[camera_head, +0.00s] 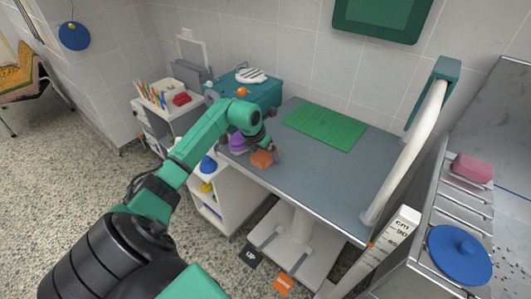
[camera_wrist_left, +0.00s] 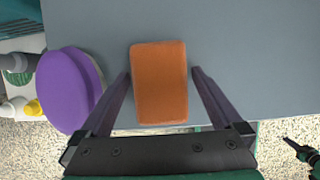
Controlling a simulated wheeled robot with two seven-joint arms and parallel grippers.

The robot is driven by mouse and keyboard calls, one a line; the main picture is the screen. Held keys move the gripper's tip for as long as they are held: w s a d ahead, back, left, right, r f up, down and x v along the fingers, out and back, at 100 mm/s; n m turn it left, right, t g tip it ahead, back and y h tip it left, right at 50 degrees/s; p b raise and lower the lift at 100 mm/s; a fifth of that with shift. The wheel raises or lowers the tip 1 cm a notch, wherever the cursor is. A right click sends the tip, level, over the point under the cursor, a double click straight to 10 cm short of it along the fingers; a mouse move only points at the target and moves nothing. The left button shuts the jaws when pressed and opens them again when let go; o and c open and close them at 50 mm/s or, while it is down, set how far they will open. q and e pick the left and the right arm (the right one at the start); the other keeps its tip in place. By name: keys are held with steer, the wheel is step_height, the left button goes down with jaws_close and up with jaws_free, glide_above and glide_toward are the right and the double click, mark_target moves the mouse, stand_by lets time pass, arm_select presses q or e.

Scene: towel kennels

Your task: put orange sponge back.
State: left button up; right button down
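The orange sponge (camera_head: 262,159) lies at the near left edge of the grey table top (camera_head: 310,165). In the left wrist view the sponge (camera_wrist_left: 160,82) is a rounded orange block in the middle. My left gripper (camera_head: 268,149) is at the sponge, and its arm hides part of that corner. In the left wrist view its two fingers (camera_wrist_left: 161,74) are open, one on each side of the sponge, with a narrow gap at each side. My right gripper is not in the head view.
A purple round object (camera_head: 237,144) stands left of the sponge, close to my left finger. A green mat (camera_head: 325,127) lies farther back on the table. A teal box (camera_head: 262,92) is behind. At right are a pink block (camera_head: 473,167) on a rack and a blue lid (camera_head: 460,255).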

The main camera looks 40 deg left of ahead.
arm_select(q)
steer(key=shift+r, duration=0.2)
steer(key=b+v, duration=0.1)
steer(key=v, duration=1.1)
steer(key=shift+f, duration=0.1)
